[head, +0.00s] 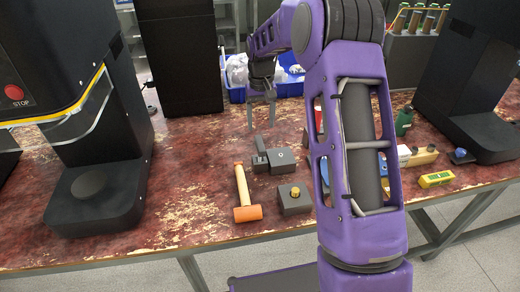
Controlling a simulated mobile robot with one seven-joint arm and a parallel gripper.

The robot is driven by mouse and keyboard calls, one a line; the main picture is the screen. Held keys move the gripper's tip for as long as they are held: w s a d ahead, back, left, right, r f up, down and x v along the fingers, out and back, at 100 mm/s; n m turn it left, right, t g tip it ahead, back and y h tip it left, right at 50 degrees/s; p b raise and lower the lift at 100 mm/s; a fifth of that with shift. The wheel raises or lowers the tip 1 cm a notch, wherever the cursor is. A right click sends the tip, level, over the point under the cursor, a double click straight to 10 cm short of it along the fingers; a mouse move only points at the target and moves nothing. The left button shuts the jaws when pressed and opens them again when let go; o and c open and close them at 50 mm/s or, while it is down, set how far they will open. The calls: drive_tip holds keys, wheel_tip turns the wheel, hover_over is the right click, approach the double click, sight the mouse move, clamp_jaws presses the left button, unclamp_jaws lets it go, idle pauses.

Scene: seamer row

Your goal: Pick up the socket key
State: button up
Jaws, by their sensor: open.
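My gripper (262,122) is open and empty, pointing down above the back part of the worn red bench (190,172). I cannot pick out the socket key with certainty; my purple arm hides part of the bench. A dark grey vise-like piece (274,161) lies just in front of and below the gripper, apart from it. A small grey block with a yellow knob (294,198) stands nearer the front edge.
A mallet with an orange head (247,213) lies left of the block. A yellow box (437,179) and a green bottle (403,121) are at right. Black machines (92,185) (470,95) stand at both sides. A blue bin (290,86) is behind.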

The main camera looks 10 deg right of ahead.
sight(261, 144)
wheel_tip(261, 144, down, 8)
drive_tip(key=shift+r+b, duration=0.1)
drive_tip(key=shift+b, duration=0.2)
drive_tip(key=f, duration=0.5)
drive_tip(key=shift+w+a+f, duration=0.15)
drive_tip(key=shift+w, duration=0.15)
clamp_jaws()
